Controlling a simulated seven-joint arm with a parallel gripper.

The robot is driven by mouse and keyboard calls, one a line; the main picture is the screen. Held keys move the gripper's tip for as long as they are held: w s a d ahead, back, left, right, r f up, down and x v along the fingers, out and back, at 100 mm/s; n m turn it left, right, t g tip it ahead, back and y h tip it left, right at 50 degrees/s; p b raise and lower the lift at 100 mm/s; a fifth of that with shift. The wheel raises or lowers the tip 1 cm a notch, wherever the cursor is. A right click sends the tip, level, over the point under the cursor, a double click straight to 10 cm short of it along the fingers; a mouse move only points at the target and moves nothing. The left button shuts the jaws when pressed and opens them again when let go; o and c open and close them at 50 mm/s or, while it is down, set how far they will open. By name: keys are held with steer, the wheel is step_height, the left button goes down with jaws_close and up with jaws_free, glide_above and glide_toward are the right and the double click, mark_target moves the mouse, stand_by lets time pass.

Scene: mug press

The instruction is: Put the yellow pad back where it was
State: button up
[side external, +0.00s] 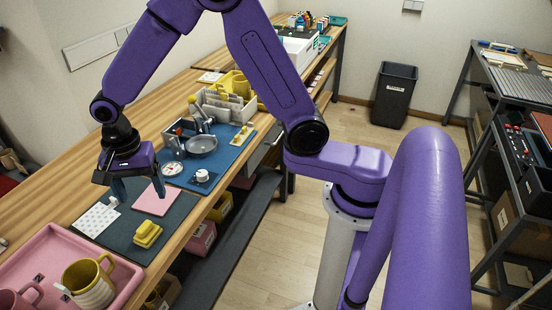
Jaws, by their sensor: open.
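The yellow pad (147,234) lies on the dark mat (120,245) near its front edge. It looks like a small block with a raised top. My gripper (138,193) is open and points down above the mat, behind the yellow pad and apart from it. A pink square (155,200) lies flat on the mat, close to the gripper fingers. A white dotted sheet (96,220) lies on the mat's left part. Whether anything lies directly between the fingers is hard to tell at this size.
A pink tray (40,258) with a striped yellow-handled mug (90,285) stands at the front left. A blue mat (185,178) with a grey bowl (201,146), a dial (172,168) and a white knob (202,176) lies behind. A grey organizer (222,104) stands farther back.

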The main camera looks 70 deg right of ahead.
steer(key=s+d+r+n, duration=0.2)
steer(key=s+d+n, duration=0.2)
steer(key=s+n, duration=0.4)
steer(key=s+d+r+n, duration=0.2)
steer(key=s+d+n, duration=0.2)
steer(key=s+n, duration=0.4)
steer(key=s+d+r+n, duration=0.2)
steer(key=s+d+n, duration=0.2)
steer(key=s+n, duration=0.4)
steer(key=s, duration=0.2)
steer(key=shift+s+d+r, duration=0.25)
steer(key=shift+s+r, duration=0.05)
steer(key=shift+s, duration=0.1)
